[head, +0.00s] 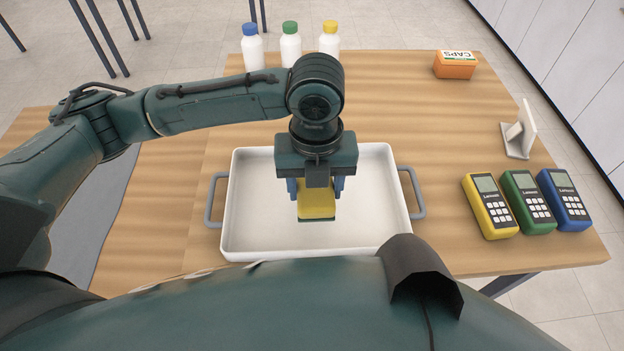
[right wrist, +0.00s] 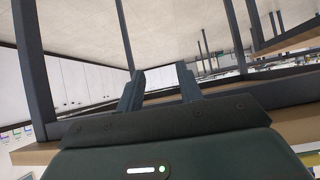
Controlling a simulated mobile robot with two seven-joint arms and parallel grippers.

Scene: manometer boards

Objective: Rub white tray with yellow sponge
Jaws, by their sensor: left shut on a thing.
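The white tray (head: 371,222) lies on the wooden table, with a grey handle on its left and right sides. My left gripper (head: 317,190) points down over the middle of the tray and is shut on the yellow sponge (head: 316,207). The sponge has a dark green underside. It is low inside the tray's outline; I cannot tell whether it touches the tray floor. The gripper and wrist hide part of the tray's far rim. My right gripper (right wrist: 160,74) shows only in the right wrist view, its fingers apart with nothing between them, away from the tray.
White bottles with blue (head: 252,46), green (head: 290,44) and yellow (head: 329,42) caps stand behind my left arm. An orange caps box (head: 454,66) is at the back right. Yellow (head: 490,206), green (head: 528,203) and blue (head: 564,200) manometers lie right of the tray, near a white stand (head: 518,135).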

